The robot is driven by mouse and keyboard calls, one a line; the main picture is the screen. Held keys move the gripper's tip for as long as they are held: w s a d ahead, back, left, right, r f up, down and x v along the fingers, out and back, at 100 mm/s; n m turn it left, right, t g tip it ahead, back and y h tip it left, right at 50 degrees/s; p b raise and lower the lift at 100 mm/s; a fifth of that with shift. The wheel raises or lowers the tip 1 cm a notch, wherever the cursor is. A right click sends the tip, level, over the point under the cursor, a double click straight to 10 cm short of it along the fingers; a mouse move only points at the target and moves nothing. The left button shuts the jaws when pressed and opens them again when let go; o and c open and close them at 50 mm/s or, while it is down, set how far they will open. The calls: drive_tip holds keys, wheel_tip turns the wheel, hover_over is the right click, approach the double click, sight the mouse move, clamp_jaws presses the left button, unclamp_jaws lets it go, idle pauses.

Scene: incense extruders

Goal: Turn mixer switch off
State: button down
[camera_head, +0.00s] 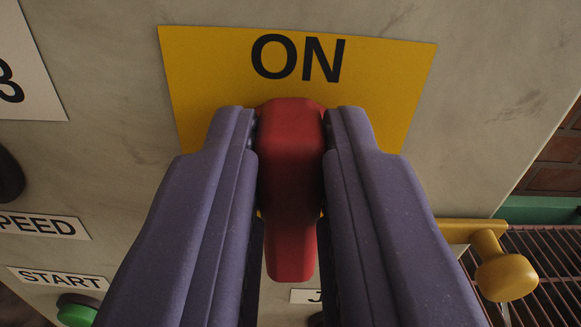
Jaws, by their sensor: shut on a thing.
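A red switch handle (291,165) stands in front of a yellow plate (384,72) marked "ON" in black. My gripper (291,128) is shut on the red handle, with one purple finger on each side of it. The handle's narrow lower end shows below, between the fingers. The lower part of the yellow plate is hidden behind my fingers and the handle, so any marking there cannot be read.
The grey panel (105,150) carries a "SPEED" label (40,226), a "START" label (60,279) and a green button (76,311) at lower left. A yellow knob (505,277) sticks out at lower right, near a metal rack (555,255).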

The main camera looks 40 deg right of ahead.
drive_tip(key=n+p, duration=0.1)
drive_tip(key=n, duration=0.1)
drive_tip(key=n+p, duration=0.1)
drive_tip(key=p, duration=0.1)
drive_tip(key=shift+w+a+r+n, duration=0.1)
drive_tip(key=shift+w+a+n, duration=0.1)
drive_tip(key=shift+a+n, duration=0.15)
drive_tip(key=shift+w+a+f+n+p, duration=0.15)
drive_tip(key=shift+f+n+p, duration=0.2)
drive_tip(key=shift+n+p, duration=1.4)
drive_tip(key=shift+w+a+f+n+p, duration=0.15)
drive_tip(key=shift+f+n+p, duration=0.4)
drive_tip(key=shift+n, duration=2.2)
drive_tip(key=shift+a+f+n+p, duration=0.15)
drive_tip(key=shift+n+p, duration=1.25)
drive_tip(key=shift+n, duration=0.85)
drive_tip(key=c, duration=1)
unclamp_jaws()
drive_tip(key=shift+c, duration=0.2)
